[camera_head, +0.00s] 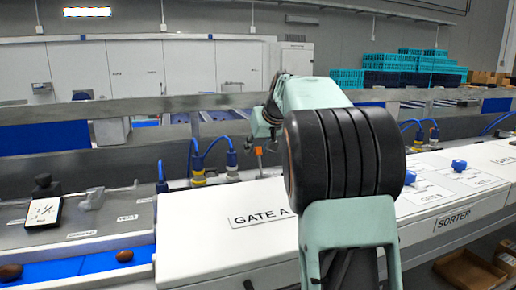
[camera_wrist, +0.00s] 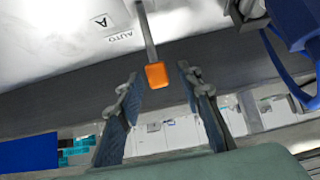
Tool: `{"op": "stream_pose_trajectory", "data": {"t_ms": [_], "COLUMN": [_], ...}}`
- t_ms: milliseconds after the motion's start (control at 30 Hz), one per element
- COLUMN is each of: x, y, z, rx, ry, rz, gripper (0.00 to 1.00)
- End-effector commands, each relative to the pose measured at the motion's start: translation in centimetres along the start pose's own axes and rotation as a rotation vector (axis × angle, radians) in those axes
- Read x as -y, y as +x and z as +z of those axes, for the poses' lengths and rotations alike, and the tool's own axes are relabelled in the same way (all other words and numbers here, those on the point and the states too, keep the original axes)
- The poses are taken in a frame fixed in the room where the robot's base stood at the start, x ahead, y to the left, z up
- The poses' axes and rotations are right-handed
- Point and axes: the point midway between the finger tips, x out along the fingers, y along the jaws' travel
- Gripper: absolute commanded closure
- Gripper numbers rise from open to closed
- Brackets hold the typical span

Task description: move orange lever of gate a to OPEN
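The orange lever tip (camera_wrist: 157,75) shows in the wrist view at the end of a thin metal rod that comes from a pale panel (camera_wrist: 60,30). The panel has the labels "A" and "AUTO" beside the rod, seen upside down. My gripper (camera_wrist: 158,71) is open, with one finger on each side of the orange tip. Gaps show on both sides, so the fingers do not appear to press on it. In the head view, the white box marked "GATE A" (camera_head: 225,245) lies below my arm. My arm hides much of the area, and the lever's position cannot be read there.
A panel marked "SORTER" (camera_head: 470,205) with blue knobs (camera_head: 459,165) stands at the right. Blue cables with connectors (camera_head: 198,172) rise behind the gate box. A blue belt (camera_head: 75,266) with dark dates runs at lower left. A metal rail (camera_head: 150,105) crosses behind.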

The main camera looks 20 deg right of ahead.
Motion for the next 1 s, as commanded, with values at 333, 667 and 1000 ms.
{"op": "stream_pose_trajectory", "data": {"t_ms": [333, 667, 1000], "x": [-0.01, -0.01, -0.05], "y": [-0.04, -0.03, -0.32], "z": [0.0, 0.04, 0.69], "rx": [0.0, -0.001, -0.081], "ry": [0.0, 0.0, 0.002], "rz": [0.0, 0.0, 0.0], "gripper": [1.0, 1.0, 1.0]}}
